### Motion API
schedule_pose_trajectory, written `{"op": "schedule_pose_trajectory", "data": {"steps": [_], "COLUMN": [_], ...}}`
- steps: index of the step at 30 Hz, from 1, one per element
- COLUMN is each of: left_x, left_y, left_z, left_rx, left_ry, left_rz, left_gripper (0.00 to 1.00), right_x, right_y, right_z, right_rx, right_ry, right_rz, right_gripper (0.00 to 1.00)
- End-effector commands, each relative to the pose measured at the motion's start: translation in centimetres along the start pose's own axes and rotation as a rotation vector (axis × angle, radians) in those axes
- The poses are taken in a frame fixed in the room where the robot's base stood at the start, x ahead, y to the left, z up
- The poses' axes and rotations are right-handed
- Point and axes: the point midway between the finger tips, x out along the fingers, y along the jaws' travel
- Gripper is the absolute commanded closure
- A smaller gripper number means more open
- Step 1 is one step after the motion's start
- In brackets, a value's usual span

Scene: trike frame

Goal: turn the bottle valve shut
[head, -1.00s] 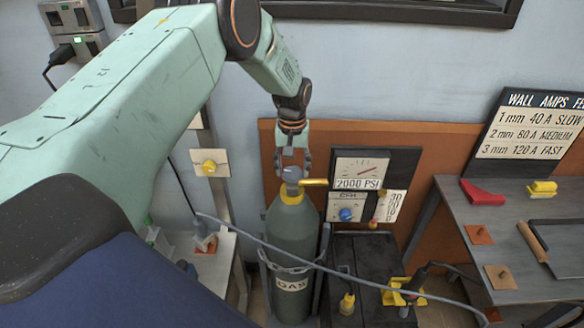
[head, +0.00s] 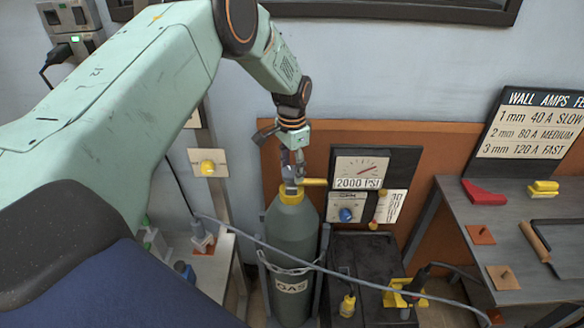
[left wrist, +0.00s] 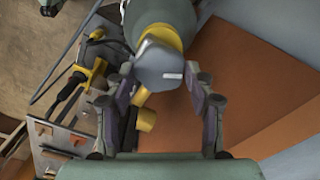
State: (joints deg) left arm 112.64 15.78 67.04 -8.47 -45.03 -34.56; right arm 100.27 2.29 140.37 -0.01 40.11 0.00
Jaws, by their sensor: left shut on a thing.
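The grey-green gas bottle (head: 293,240) stands upright, held by a chain, with a yellow collar and a yellow outlet (head: 314,182) pointing right. On its top is the grey valve knob (head: 288,173). In the left wrist view the knob (left wrist: 160,68) shows a white mark on its face and sits between my fingers. My left gripper (head: 292,163) points down from above and is shut on the valve knob; it also shows in the left wrist view (left wrist: 163,90). My right gripper is not in view.
A gauge panel (head: 357,170) reading 2000 PSI stands right of the bottle. A grey cable (head: 395,290) crosses in front of the bottle. A dark box (head: 362,262) stands beside it. A bench (head: 520,232) with several small parts is at right.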

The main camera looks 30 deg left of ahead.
Motion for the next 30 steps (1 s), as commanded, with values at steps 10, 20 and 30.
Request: {"op": "schedule_pose_trajectory", "data": {"steps": [10, 20, 30], "left_x": [0.43, 0.41, 0.36], "left_y": [0.25, 0.22, 0.24], "left_z": [0.45, 0.46, 0.39], "left_rx": [0.308, 0.504, 0.582], "left_ry": [-0.012, -0.011, -0.009], "left_rz": [0.01, 0.011, 0.011], "left_gripper": [0.78, 0.78, 0.77], "right_x": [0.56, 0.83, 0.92], "right_y": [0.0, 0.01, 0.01], "right_z": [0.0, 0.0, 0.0], "right_rx": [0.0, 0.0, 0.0], "right_ry": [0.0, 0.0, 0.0], "right_rz": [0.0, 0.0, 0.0], "right_gripper": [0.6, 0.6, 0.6]}}
